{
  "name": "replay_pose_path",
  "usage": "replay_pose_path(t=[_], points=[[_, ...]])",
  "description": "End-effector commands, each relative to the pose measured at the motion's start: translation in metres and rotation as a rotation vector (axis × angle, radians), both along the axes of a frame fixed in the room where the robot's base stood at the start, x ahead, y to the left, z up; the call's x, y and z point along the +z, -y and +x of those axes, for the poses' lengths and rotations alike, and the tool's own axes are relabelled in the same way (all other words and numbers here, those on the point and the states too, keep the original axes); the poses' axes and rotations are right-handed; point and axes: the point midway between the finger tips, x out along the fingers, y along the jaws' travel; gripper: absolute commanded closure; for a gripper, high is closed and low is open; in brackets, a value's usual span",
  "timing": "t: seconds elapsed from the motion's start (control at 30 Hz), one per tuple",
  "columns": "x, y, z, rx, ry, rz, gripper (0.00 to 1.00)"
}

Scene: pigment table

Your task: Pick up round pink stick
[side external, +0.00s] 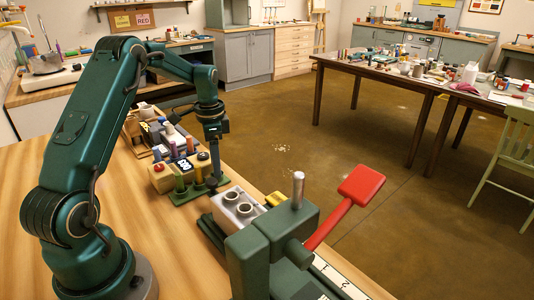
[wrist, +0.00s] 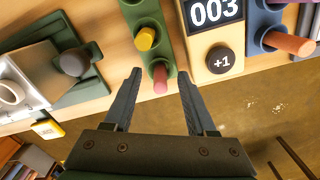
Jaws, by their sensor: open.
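The round pink stick (wrist: 160,78) shows end-on in the wrist view, set in a long green holder (wrist: 150,14). A yellow stick (wrist: 146,40) stands in the same holder, above it in the picture. My gripper (wrist: 159,73) is open, with one finger on each side of the pink stick and visible gaps between. Nothing is held. In the side view my gripper (side external: 213,163) points down over the cluttered part of the table. I cannot pick out the pink stick there.
A counter (wrist: 213,40) reading 003 with a black +1 button sits right of the green holder in the wrist view. An orange stick (wrist: 288,43) in a blue holder is farther right. A black knob (wrist: 74,62) stands left. In the side view, a red-paddled lever (side external: 361,186) stands in front.

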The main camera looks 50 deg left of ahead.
Motion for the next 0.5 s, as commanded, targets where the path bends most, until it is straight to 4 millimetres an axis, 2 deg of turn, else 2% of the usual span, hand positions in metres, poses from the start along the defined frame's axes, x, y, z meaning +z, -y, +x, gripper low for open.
replay_pose_path(t=[0.07, 0.2, 0.23, 0.5], points=[[0.0002, 0.0, 0.0, 0.0, 0.0, 0.0, 0.43], [0.0003, 0.0, 0.0001, 0.0, 0.0, 0.0, 0.97], [0.0004, 0.0, 0.0001, 0.0, 0.0, 0.0, 1.0], [0.0006, 0.0, 0.0001, 0.0, 0.0, 0.0, 1.0]])
